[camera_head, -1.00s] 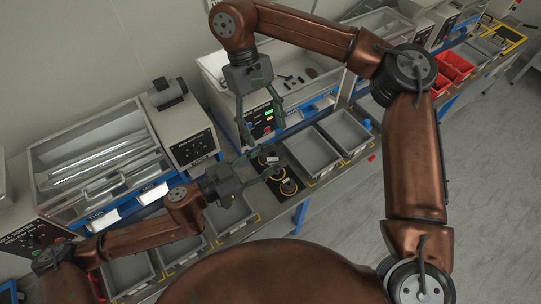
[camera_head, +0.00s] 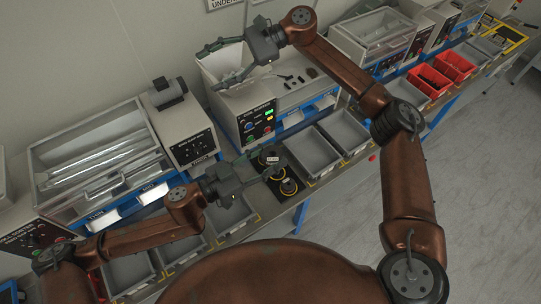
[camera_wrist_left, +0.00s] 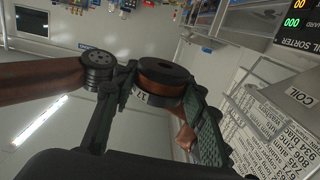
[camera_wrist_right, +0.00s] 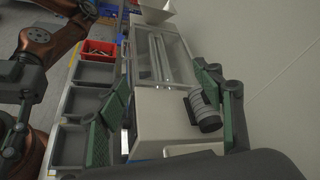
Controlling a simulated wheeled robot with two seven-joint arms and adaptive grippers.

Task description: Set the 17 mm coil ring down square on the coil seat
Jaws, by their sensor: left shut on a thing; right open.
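My left gripper (camera_head: 264,168) comes in from the left and is shut on the coil ring (camera_head: 271,158), a black spool with a white label. In the left wrist view, the coil ring (camera_wrist_left: 163,80) sits between the fingers, with copper-coloured winding and a label that seems to read 17. It is over or near a dark plate (camera_head: 271,181) with yellow circles; I cannot tell whether it touches, or which circle is the coil seat. A dark labelled round piece (camera_head: 289,186) is at the nearer circle. My right gripper (camera_head: 213,66) is open and empty, high at the back.
The coil sorter (camera_head: 252,124) with a lit panel stands behind the plate. Grey bins (camera_head: 313,153) lie to its right, red bins (camera_head: 454,66) further right. A grey motor (camera_wrist_right: 204,110) sits on a machine below my right gripper.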

